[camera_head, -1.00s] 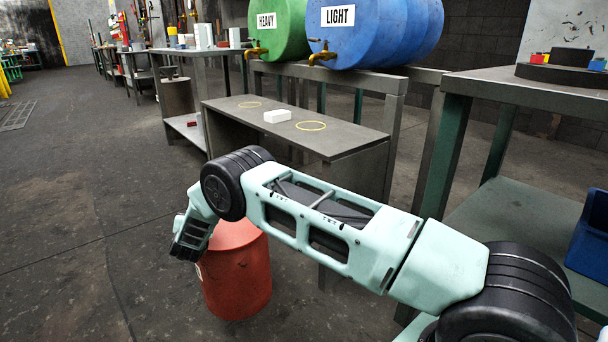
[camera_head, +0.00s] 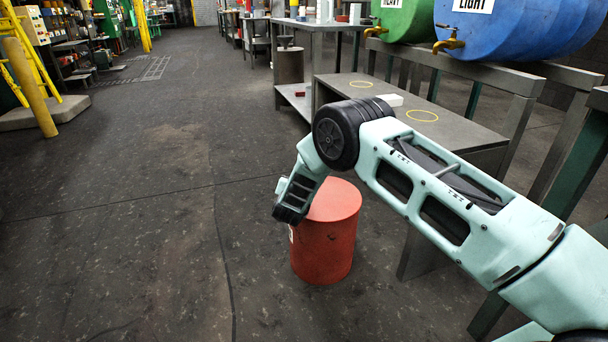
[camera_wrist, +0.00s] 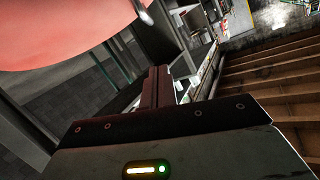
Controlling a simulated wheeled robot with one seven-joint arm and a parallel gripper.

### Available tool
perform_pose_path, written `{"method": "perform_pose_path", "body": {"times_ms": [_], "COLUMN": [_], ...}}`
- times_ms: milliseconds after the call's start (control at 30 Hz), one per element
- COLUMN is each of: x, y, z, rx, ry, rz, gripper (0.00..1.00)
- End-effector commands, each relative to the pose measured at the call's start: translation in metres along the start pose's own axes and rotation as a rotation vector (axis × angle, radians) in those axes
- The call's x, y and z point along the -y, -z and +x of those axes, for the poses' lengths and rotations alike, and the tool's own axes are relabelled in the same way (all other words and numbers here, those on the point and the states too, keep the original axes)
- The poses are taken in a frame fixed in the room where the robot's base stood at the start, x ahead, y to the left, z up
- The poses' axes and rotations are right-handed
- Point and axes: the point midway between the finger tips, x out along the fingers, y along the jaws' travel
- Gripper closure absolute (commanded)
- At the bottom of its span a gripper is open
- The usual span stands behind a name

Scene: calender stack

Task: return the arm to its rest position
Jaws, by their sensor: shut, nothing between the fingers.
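My arm (camera_head: 430,185) reaches out from the lower right in the head view, bent at a black joint, with its forearm end hanging down beside the red drum. In the wrist view my gripper (camera_wrist: 156,86) has its two dark fingers together with nothing between them. In the head view I cannot make out the fingertips. The red drum (camera_head: 325,235) stands on the floor just right of the arm's end. A large red surface, likely this drum, fills the upper left of the wrist view (camera_wrist: 70,30).
A low grey bench (camera_head: 460,135) with yellow rings and a white block (camera_head: 389,100) stands behind the arm. A blue drum (camera_head: 510,30) and a green drum (camera_head: 400,15) lie on a rack behind. Open floor (camera_head: 130,220) lies left. A yellow post (camera_head: 30,90) stands far left.

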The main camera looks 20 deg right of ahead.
Motion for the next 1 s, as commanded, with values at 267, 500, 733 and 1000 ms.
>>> {"method": "perform_pose_path", "body": {"times_ms": [267, 500, 733, 1000], "x": [0.002, 0.034, 0.104, 0.111], "y": [0.001, 0.011, 0.035, 0.063], "z": [-0.039, -0.066, -0.169, -0.343], "rx": [0.001, 0.115, 0.473, 0.866], "ry": [0.0, 0.072, 0.3, 0.548], "rz": [-0.001, 0.004, -0.07, -0.323], "gripper": [1.0, 1.0, 1.0, 1.0]}}
